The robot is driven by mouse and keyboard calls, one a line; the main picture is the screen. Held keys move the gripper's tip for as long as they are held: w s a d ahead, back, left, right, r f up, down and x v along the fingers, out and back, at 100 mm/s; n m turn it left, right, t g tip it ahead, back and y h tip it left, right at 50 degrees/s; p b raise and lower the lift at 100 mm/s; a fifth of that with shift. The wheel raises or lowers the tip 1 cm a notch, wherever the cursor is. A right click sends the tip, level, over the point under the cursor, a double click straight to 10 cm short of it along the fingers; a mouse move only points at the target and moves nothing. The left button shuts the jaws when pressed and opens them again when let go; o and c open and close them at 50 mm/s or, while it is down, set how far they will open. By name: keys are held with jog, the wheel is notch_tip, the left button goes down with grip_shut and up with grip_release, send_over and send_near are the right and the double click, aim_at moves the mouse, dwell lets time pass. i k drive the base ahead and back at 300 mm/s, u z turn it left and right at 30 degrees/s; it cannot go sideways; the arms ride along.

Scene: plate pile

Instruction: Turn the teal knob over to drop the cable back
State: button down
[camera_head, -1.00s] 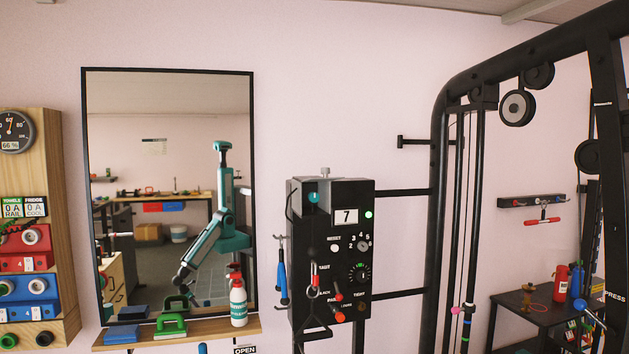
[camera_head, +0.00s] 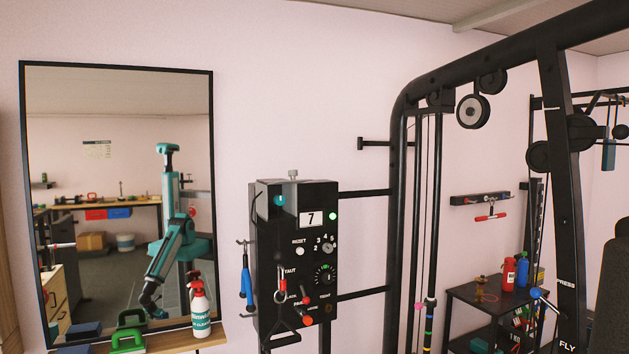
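A round teal knob (camera_head: 280,200) sits at the upper left of a black control box (camera_head: 264,235), beside its display reading 7. The knob is small, and I cannot tell which way it is turned. Several dark cables (camera_head: 434,200) run down inside the black frame at right; which one the task means I cannot tell. My gripper is not directly in view. My teal and black arm shows only as a reflection in the mirror, its end too small to read.
A tall mirror (camera_head: 120,70) stands on the left wall. Below it a wooden shelf (camera_head: 205,339) holds a spray bottle (camera_head: 200,312) and a green handled block (camera_head: 128,340). A black gym frame (camera_head: 402,200) fills the right. A dark table (camera_head: 480,297) with bottles stands behind it.

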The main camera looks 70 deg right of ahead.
aim_at(280, 199)
jog(key=u, duration=0.9)
jog(key=k, duration=0.1)
jog(key=z, duration=2.1)
jog(key=k, duration=0.55)
jog(key=z, duration=0.35)
jog(key=i, duration=0.75)
